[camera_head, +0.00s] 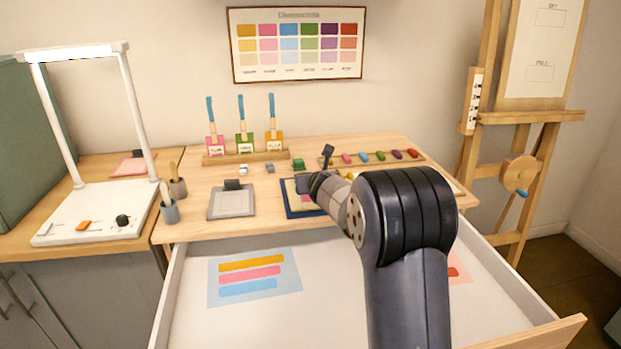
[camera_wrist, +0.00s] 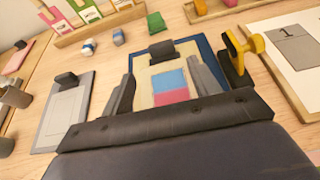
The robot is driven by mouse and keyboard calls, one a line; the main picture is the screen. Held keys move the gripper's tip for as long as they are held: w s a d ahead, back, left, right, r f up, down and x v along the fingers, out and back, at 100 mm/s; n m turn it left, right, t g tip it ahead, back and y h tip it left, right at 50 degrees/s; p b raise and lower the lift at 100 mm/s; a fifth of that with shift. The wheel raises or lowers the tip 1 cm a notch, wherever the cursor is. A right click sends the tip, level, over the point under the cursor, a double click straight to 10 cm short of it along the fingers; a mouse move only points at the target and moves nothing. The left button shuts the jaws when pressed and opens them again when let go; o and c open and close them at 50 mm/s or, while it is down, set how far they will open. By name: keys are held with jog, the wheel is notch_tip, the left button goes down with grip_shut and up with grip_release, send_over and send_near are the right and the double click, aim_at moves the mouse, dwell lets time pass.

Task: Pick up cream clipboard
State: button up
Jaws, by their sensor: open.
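The cream clipboard (camera_wrist: 146,82) lies on a navy blue board on the table, with a dark clip at its far end and a blue and pink patch on its face. In the head view the cream clipboard (camera_head: 290,191) is partly hidden by my arm. My gripper (camera_wrist: 163,86) is open, with one finger towards each side of the clipboard and nothing held. My gripper also shows in the head view (camera_head: 312,184), over the clipboard. Whether the fingers touch it, I cannot tell.
A grey clipboard (camera_head: 232,204) lies to the left. A yellow and black tool (camera_wrist: 242,50) stands close to the right finger. A white numbered sheet (camera_wrist: 294,42) is further right. Small blocks (camera_head: 298,164) sit behind. An open drawer (camera_head: 240,326) is in front.

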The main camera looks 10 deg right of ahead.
jog(key=shift+o, duration=0.8)
jog(key=shift+w+f, duration=0.1)
jog(key=shift+w, duration=0.25)
jog(key=shift+o, duration=0.2)
jog(key=p+x, duration=0.4)
jog(key=x, duration=0.4)
jog(key=shift+w, duration=0.1)
jog(key=shift+p+x, duration=0.7)
jog(key=shift+x, duration=0.15)
jog(key=shift+f, duration=0.15)
jog(key=shift+c, duration=0.2)
jog(key=c, duration=1.1)
